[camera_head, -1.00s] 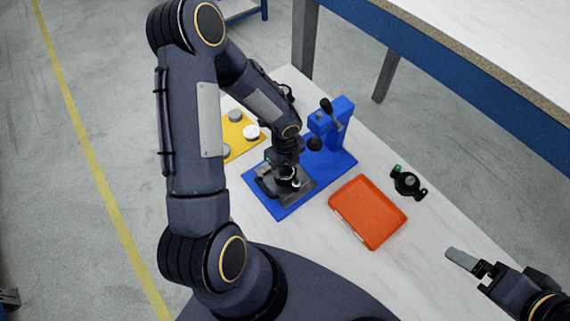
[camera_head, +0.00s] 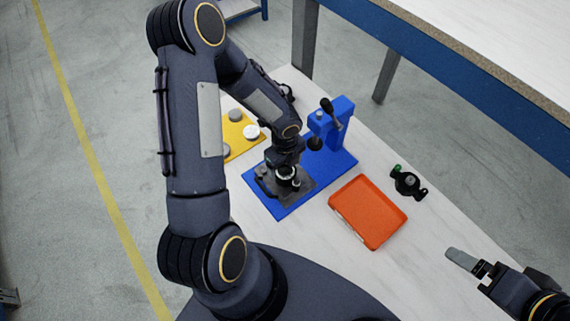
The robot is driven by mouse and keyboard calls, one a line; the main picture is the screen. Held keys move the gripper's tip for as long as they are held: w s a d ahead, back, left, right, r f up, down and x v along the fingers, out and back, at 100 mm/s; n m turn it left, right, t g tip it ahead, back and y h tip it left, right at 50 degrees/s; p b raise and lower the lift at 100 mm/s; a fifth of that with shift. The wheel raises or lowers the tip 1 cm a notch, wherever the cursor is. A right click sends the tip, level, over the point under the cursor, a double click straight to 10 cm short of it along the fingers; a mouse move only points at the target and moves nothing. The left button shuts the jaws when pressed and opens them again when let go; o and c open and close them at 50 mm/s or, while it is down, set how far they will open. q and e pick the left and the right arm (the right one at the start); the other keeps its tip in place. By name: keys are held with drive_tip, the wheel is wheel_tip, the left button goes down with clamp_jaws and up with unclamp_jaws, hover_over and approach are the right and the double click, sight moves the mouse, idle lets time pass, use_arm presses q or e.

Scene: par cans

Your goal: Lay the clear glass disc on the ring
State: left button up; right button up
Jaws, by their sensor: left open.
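My left gripper (camera_head: 283,174) points down over the dark grey plate (camera_head: 268,190) on the blue press base (camera_head: 288,210). It is open around or just above a small dark round part with a pale rim (camera_head: 288,183), which may be the ring. Its fingers are small and partly hidden by the wrist. I cannot make out the clear glass disc for certain.
A blue press column (camera_head: 333,122) with a black lever stands behind the plate. An orange tray (camera_head: 338,207) lies right of the base. A black part with a green tip (camera_head: 408,183) lies farther right. A yellow board (camera_head: 237,149) with several pale round pieces is at the left.

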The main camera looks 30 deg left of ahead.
use_arm(q)
drive_tip(key=shift+r, duration=0.15)
wheel_tip(320, 180, up, 8)
drive_tip(key=shift+f, duration=0.25)
idle(0.3)
drive_tip(key=s+r+n+t, duration=0.2)
drive_tip(key=s+r+n, duration=0.5)
drive_tip(key=r+n, duration=0.6)
drive_tip(key=s+d+r+n+t+h, duration=0.3)
drive_tip(key=s+r+n, duration=0.4)
drive_tip(key=s+n, duration=0.3)
drive_tip(key=shift+d+n+t+h, duration=0.3)
drive_tip(key=shift+d+n+h, duration=0.1)
drive_tip(key=shift+d+n, duration=0.2)
